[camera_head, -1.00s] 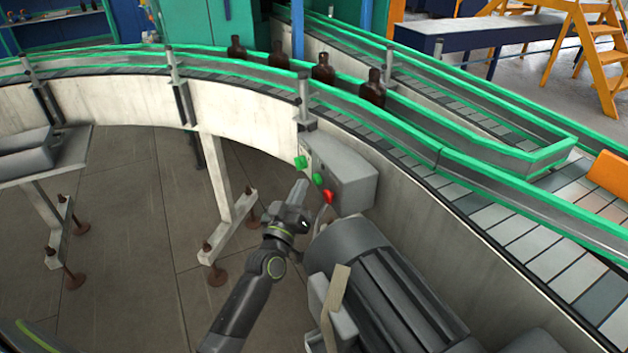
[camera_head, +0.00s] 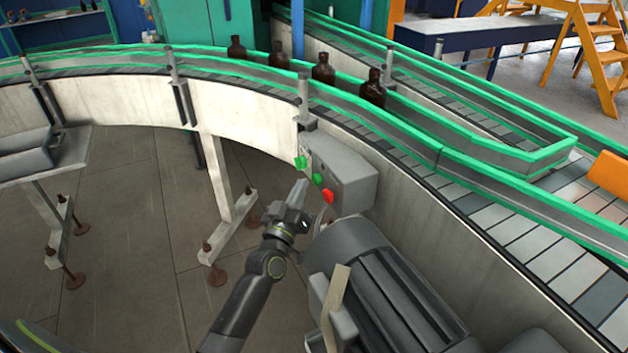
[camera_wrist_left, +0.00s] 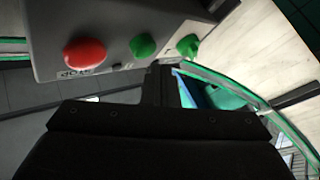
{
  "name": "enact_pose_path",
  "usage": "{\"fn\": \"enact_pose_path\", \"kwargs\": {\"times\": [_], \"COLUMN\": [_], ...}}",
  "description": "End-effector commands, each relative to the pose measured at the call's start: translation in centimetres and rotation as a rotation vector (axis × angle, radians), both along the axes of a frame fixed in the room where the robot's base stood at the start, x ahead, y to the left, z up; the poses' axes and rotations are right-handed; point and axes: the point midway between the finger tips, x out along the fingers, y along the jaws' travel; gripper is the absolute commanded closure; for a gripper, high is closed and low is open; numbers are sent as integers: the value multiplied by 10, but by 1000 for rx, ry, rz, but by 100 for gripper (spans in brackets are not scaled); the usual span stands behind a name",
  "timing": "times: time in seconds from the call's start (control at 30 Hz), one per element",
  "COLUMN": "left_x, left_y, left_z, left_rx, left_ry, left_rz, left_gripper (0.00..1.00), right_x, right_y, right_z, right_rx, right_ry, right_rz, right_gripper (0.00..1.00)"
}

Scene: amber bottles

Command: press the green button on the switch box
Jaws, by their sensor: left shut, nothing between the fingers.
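The grey switch box (camera_head: 345,178) is mounted on the inner wall of the curved conveyor. Its near face carries two green buttons, the far one (camera_head: 300,162) and the middle one (camera_head: 318,179), and a red button (camera_head: 328,196) nearest me. My left gripper (camera_head: 299,188) is shut and empty, just in front of and left of the box, apart from the buttons. In the left wrist view the red button (camera_wrist_left: 85,54), middle green button (camera_wrist_left: 143,46) and end green button (camera_wrist_left: 188,47) show beyond the shut fingers (camera_wrist_left: 161,82). My right gripper is not in view.
A large dark ribbed motor (camera_head: 385,285) stands close to the right of my left arm, below the box. Several amber bottles (camera_head: 323,70) stand on the conveyor behind. A pale support leg (camera_head: 215,178) stands to the left. Open floor (camera_head: 135,240) lies left of my arm.

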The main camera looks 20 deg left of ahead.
Motion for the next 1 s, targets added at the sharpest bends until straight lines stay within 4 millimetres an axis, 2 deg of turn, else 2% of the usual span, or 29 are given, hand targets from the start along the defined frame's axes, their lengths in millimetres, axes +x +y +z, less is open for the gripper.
{"fn": "enact_pose_path", "kwargs": {"times": [1.0], "left_x": [10], "left_y": [-9], "left_z": [0], "left_rx": [-1], "left_ry": [0], "left_rz": [0], "left_gripper": [100], "right_x": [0], "right_y": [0], "right_z": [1], "right_rx": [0], "right_ry": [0], "right_rz": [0], "right_gripper": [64]}}
